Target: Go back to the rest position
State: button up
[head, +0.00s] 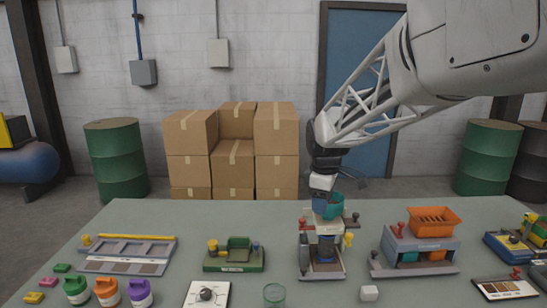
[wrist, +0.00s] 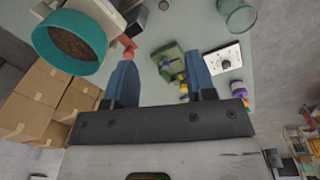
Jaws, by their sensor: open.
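My gripper (head: 320,207) is above the back of the table, close beside the teal bowl on top of the sack filler (head: 306,257). In the wrist view my gripper (wrist: 162,62) shows two blue fingers spread apart, with nothing held between them. The teal bowl (head: 336,208) is partly hidden by my gripper in the head view. In the wrist view the teal bowl (wrist: 72,70) is at upper left, outside the fingers, with brown grains inside. A red-orange part (wrist: 128,46) shows near the left fingertip; I cannot tell if they touch.
A green device (head: 235,257) and a grey tray (head: 127,255) stand left on the table. An orange-topped machine (head: 420,250) stands right. A clear green cup (head: 274,294), a white cube (head: 369,293) and several coloured bottles (head: 107,291) are at the front. Stacked cartons (head: 235,155) stand behind.

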jog(key=s+d+f+m, duration=0.1)
jog(key=s+m, duration=0.3)
jog(key=s, duration=0.7)
jog(key=s+d+f+m+t, duration=0.1)
jog(key=s+m, duration=0.4)
jog(key=s, duration=0.7)
jog(key=s+d+f+m+t, duration=0.1)
jog(key=s+d+m, duration=0.2)
jog(key=s, duration=0.8)
jog(key=shift+s+d+m, duration=0.15)
jog(key=shift+d+m, duration=0.1)
jog(key=shift+m, duration=0.65)
